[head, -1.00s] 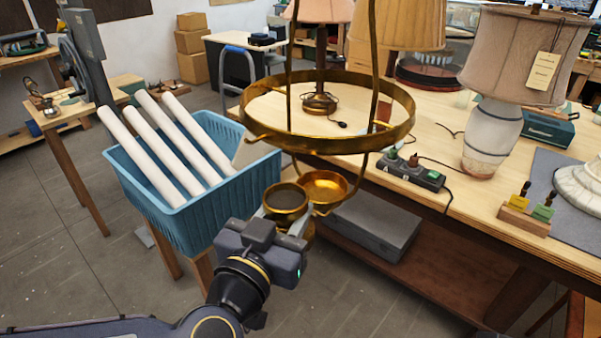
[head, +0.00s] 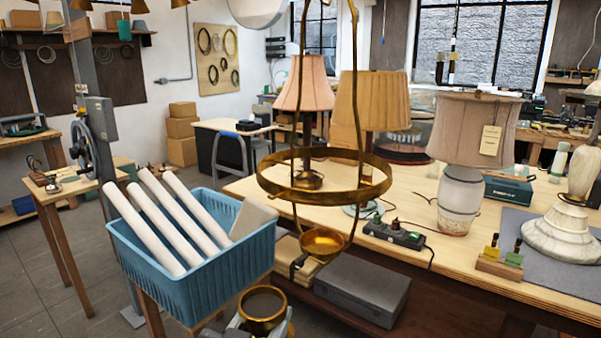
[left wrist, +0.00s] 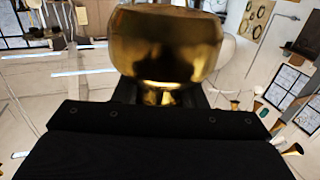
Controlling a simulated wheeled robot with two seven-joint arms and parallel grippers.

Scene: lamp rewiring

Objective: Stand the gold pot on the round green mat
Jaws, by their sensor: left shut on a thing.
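The gold pot (head: 262,308) is low in the head view, upright with its dark open top showing. My left gripper (head: 258,328) is shut on it from below, mostly cut off by the picture's bottom edge. In the left wrist view the shiny rounded pot (left wrist: 168,48) sits between the jaws. A pale green round patch (head: 362,209) lies on the bench under the yellow-shaded lamp, partly hidden; I cannot tell whether it is the mat or the lamp's base. My right gripper is not in view.
A hanging brass ring frame (head: 325,188) with a brass bowl (head: 322,242) stands between the pot and the bench (head: 460,255). A blue basket of white tubes (head: 200,275) is at left. A grey case (head: 362,290) lies on the lower shelf. Lamps and a power strip crowd the bench.

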